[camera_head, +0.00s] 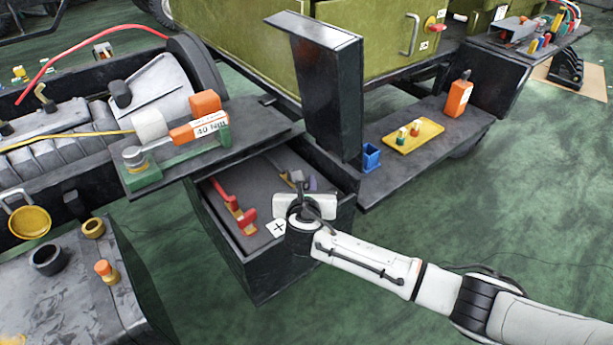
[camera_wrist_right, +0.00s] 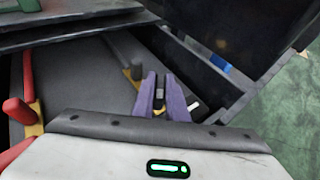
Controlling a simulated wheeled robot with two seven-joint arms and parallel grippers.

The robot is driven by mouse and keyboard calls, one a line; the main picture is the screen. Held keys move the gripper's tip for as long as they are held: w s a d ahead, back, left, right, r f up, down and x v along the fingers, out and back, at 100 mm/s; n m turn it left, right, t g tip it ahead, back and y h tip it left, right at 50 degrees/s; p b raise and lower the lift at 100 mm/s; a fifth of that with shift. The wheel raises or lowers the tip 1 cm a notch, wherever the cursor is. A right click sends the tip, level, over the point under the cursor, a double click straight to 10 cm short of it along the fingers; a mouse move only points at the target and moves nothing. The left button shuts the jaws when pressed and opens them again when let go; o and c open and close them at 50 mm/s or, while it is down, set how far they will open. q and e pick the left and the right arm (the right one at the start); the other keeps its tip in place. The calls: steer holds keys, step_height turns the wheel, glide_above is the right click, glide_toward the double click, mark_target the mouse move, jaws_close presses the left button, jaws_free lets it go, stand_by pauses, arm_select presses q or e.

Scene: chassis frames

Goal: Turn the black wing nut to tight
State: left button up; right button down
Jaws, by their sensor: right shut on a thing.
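The black wing nut (camera_wrist_right: 124,52) lies in the open drawer, with a dark wing and a yellow part (camera_wrist_right: 132,75) showing to the left of my right fingers in the right wrist view. My right gripper (camera_wrist_right: 162,98) reaches down into the drawer; its purple fingers are close together on a small dark piece that looks like part of this nut. In the head view my right gripper (camera_head: 306,185) largely covers the nut. How tight the nut is cannot be told. My left gripper is not in view.
A shelf with a yellow plate (camera_head: 413,135) and a blue cup (camera_head: 371,157) is at right. Green floor lies open at lower right.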

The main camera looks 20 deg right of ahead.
steer(key=shift+a+m+g+h, duration=0.2)
steer(key=shift+m+g+h, duration=0.3)
steer(key=shift+m+h, duration=0.5)
steer(key=shift+f+m+g+h, duration=0.15)
steer(key=shift+m+g+h, duration=0.15)
steer(key=shift+m+h, duration=0.2)
steer(key=m+g+h+b, duration=0.2)
steer(key=m+b, duration=0.1)
steer(key=shift+f+g+h+b, duration=0.15)
steer(key=shift+g+h+b, duration=0.15)
steer(key=shift+h+b, duration=0.1)
steer(key=shift+d+m+h+b, duration=0.1)
steer(key=shift+m+h+b, duration=0.2)
steer(key=shift+m+g+b, duration=0.5)
steer(key=shift+g+b, duration=0.15)
steer(key=shift+g, duration=0.05)
steer(key=shift+m+h+b, duration=0.3)
steer(key=shift+h+b, duration=0.05)
steer(key=shift+h, duration=0.05)
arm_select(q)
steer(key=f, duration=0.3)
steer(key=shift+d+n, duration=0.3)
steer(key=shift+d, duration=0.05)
arm_select(e)
steer(key=shift+d+r, duration=0.1)
steer(key=shift+r, duration=0.1)
